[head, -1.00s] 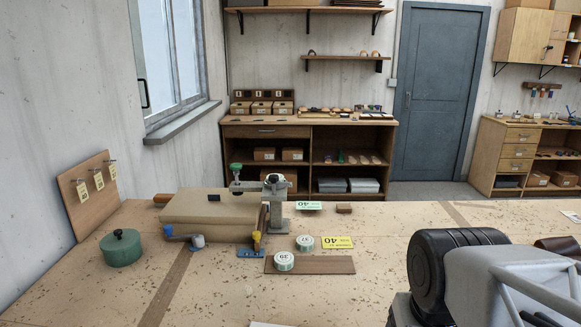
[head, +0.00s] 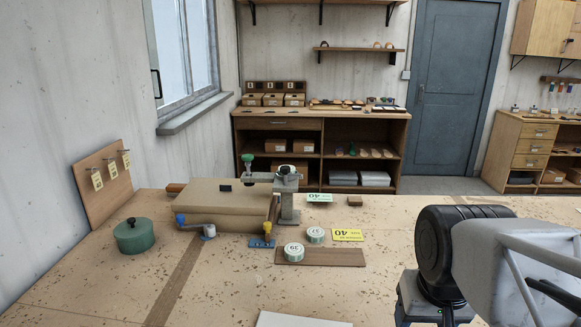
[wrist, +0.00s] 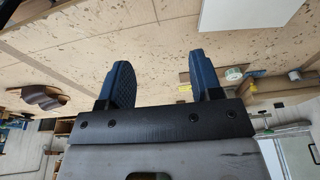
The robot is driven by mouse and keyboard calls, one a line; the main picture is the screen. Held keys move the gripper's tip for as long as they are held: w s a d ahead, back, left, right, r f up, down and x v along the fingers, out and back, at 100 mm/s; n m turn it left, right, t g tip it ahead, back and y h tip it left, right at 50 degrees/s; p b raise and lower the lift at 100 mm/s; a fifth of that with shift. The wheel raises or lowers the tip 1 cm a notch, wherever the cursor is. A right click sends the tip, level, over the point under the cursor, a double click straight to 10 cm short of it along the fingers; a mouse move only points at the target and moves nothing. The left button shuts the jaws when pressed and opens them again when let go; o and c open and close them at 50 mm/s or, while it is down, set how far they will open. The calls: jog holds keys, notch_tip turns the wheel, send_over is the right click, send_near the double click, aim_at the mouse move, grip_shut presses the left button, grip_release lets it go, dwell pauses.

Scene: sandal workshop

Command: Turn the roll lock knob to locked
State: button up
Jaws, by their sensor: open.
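Which part is the roll lock knob is not clear from these views. A beige padded block (head: 205,204) lies on the bench with a grey metal clamp stand (head: 289,208) at its right side. The stand carries a green knob (head: 247,159) on its arm and a dark-and-white knob (head: 284,170) on top. A lever with a blue end (head: 181,219) and a blue-and-yellow fitting (head: 266,230) sit at the block's front. My gripper (wrist: 163,82) is open and empty in the wrist view, its two blue fingers apart; the head view does not show it.
A green lidded pot (head: 134,237) stands at the left. Round tins (head: 293,250), a wooden strip (head: 322,257) and a yellow tag (head: 347,235) lie right of the block. A tag board (head: 103,187) leans by the wall. The bench front has free room.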

jog(key=w+a+r+m, duration=0.25)
jog(key=w+r, duration=0.45)
jog(key=w, duration=0.6)
notch_tip(320, 180, up, 4)
jog(key=r+m+g, duration=0.1)
jog(key=m+g, duration=0.2)
jog(key=m, duration=0.3)
send_over(285, 167)
jog(key=shift+f, duration=0.25)
jog(key=shift+f, duration=0.15)
jog(key=shift+f, duration=3.75)
